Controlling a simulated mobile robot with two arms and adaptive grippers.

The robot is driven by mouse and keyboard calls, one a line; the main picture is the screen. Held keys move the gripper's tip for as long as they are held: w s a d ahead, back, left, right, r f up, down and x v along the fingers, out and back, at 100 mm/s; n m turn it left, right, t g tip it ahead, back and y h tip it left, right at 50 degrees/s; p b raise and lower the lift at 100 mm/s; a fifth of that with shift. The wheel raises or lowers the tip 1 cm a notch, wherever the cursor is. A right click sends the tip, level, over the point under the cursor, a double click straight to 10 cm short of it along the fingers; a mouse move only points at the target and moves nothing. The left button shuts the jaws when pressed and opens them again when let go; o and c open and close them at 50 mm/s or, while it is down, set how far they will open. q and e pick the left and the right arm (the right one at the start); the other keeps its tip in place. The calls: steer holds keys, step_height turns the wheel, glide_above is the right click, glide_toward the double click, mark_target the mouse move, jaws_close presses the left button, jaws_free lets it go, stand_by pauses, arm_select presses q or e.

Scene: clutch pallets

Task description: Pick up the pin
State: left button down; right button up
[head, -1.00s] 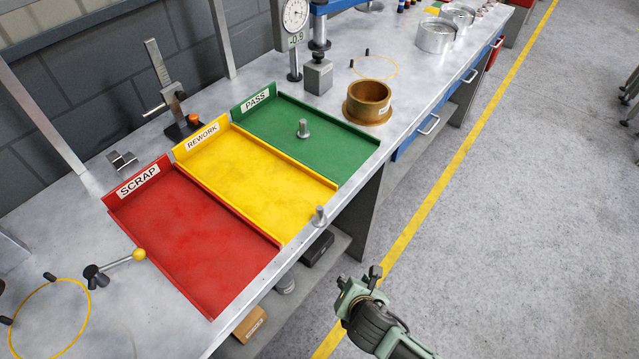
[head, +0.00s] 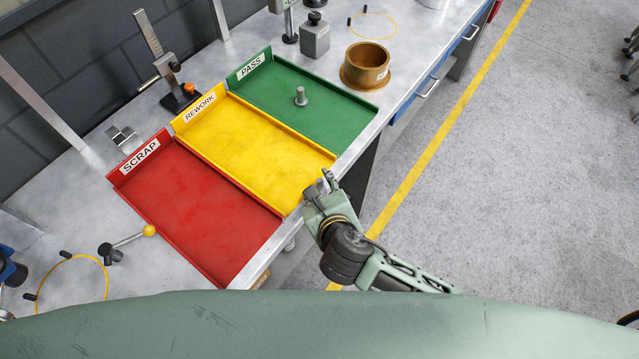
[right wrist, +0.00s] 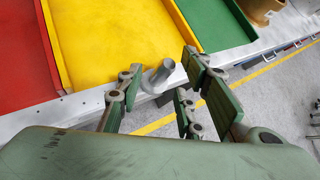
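A grey metal pin stands at the bench's front edge, just outside the yellow REWORK tray (head: 250,140); this pin (right wrist: 160,74) shows in the right wrist view between my right gripper's fingers. In the head view it is partly hidden by the fingertips. My right gripper (head: 320,186) is open around it, and in the right wrist view (right wrist: 160,88) gaps show on both sides of the pin. A second, similar pin (head: 300,97) stands upright in the green PASS tray (head: 335,120). My left gripper is not in view.
The red SCRAP tray (head: 200,205) is empty, left of the yellow one. A bronze flanged bushing (head: 366,66) stands right of the green tray. A lever with a yellow knob (head: 149,231) lies at the left. Open floor (head: 500,190) lies right of the bench.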

steer(key=shift+x, duration=0.75)
steer(key=shift+c, duration=0.3)
jaws_close()
